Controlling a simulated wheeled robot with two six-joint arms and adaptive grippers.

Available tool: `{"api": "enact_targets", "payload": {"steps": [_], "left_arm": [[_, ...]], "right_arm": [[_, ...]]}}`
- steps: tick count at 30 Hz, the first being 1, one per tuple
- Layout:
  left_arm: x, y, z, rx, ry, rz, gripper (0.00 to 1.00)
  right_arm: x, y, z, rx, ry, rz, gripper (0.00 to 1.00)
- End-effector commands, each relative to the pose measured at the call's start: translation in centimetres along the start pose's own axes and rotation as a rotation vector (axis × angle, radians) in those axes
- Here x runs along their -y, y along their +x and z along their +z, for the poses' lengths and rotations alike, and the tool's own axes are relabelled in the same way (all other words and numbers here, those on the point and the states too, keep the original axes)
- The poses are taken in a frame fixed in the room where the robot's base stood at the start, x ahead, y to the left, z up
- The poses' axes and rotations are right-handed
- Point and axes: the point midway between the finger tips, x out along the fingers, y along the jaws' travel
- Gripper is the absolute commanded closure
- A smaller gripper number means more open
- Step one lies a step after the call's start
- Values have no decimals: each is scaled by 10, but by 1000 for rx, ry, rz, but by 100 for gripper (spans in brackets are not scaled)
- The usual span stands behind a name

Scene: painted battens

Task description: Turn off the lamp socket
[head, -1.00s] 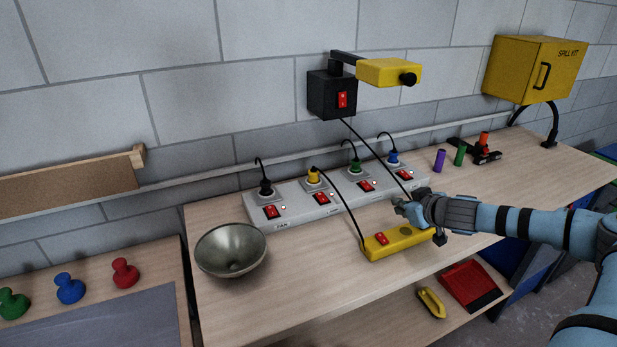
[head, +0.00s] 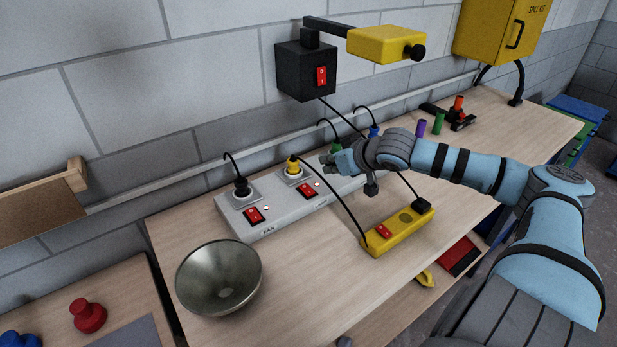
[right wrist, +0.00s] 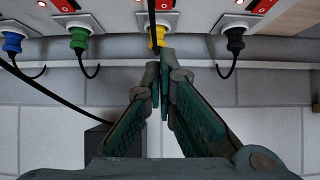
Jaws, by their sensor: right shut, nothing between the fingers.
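A grey power strip (head: 280,222) lies along the back of the bench, with several sockets, each with a red rocker switch. The end socket with the black plug (head: 241,188) is labelled FAN. The socket beside it has a yellow plug (head: 294,165) and a red switch (head: 307,190) with a small light; its label is too small to read surely. My right gripper (head: 333,161) is shut and empty above the strip, hiding its far switches. In the right wrist view its fingertips (right wrist: 161,76) are by the yellow plug (right wrist: 157,36). My left gripper is out of view.
A yellow power block (head: 405,232) with a red switch lies in front of the strip. A metal bowl (head: 219,279) stands at the left. A black wall box (head: 305,72) with a red switch and yellow lamp head (head: 383,44) hangs above. Cords arch over the strip.

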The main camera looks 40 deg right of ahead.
Motion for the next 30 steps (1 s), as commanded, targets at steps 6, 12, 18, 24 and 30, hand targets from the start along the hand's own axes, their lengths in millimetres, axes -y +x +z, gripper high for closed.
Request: {"api": "enact_targets", "payload": {"steps": [6, 12, 18, 24, 30], "left_arm": [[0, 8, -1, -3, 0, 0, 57], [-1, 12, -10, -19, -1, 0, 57], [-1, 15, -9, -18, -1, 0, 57], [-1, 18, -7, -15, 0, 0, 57], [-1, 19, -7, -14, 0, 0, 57]], "right_arm": [[-6, 14, 0, -13, 15, 12, 100], [1, 50, 0, -3, 12, -5, 100], [-1, 93, 1, -1, 9, 0, 100], [-2, 119, 22, 3, 3, 2, 100], [-2, 127, 30, 1, 2, 3, 100]]}}
